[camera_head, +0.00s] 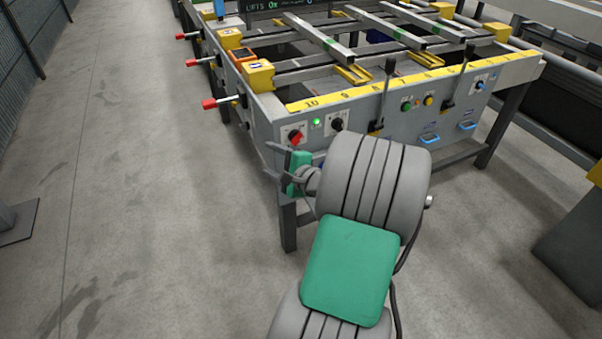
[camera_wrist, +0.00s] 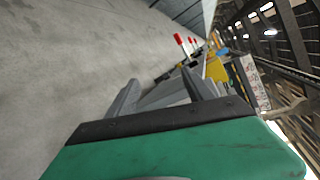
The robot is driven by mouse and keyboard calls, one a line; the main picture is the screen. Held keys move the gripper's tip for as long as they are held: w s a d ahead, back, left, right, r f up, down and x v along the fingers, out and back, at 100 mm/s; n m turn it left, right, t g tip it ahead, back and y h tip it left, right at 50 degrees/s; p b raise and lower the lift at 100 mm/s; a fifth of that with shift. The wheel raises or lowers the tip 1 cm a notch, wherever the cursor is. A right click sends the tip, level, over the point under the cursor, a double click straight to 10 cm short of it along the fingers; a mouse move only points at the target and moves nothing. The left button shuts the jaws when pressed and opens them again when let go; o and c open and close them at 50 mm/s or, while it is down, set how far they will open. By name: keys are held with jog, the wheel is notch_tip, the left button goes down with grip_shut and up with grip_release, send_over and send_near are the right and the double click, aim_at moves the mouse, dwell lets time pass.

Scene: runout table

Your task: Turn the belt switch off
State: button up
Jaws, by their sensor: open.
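The grey front panel (camera_head: 365,112) of the runout table carries the controls; their labels are too small to read, so I cannot tell which is the belt switch. A rotary switch with a red handle (camera_head: 296,137) sits on a white plate at the panel's left end. A green lamp (camera_head: 316,122) is lit beside it, and a black rotary knob (camera_head: 337,125) is to its right. My gripper (camera_head: 267,160) is open and empty, just below and left of the red switch and apart from it. In the wrist view my gripper's fingers (camera_wrist: 160,76) are spread with nothing between them.
Green and yellow buttons (camera_head: 413,104), black levers (camera_head: 383,90) and blue handles (camera_head: 429,139) are further right on the panel. Red-tipped rods (camera_head: 209,104) stick out from the table's left side. Open concrete floor (camera_head: 130,180) lies to the left.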

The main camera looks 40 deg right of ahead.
aim_at(299, 141)
jog(key=s+d+f+m+t+h+b, duration=0.2)
jog(key=s+d+m+h, duration=0.3)
jog(key=d+m, duration=0.4)
jog(key=shift+n, duration=0.6)
jog(key=x, duration=0.5)
jog(key=d+x, duration=0.1)
jog(key=x, duration=0.1)
jog(key=shift+w+b, duration=0.15)
jog(key=shift+b, duration=0.15)
jog(key=shift+c, duration=0.2)
grip_shut()
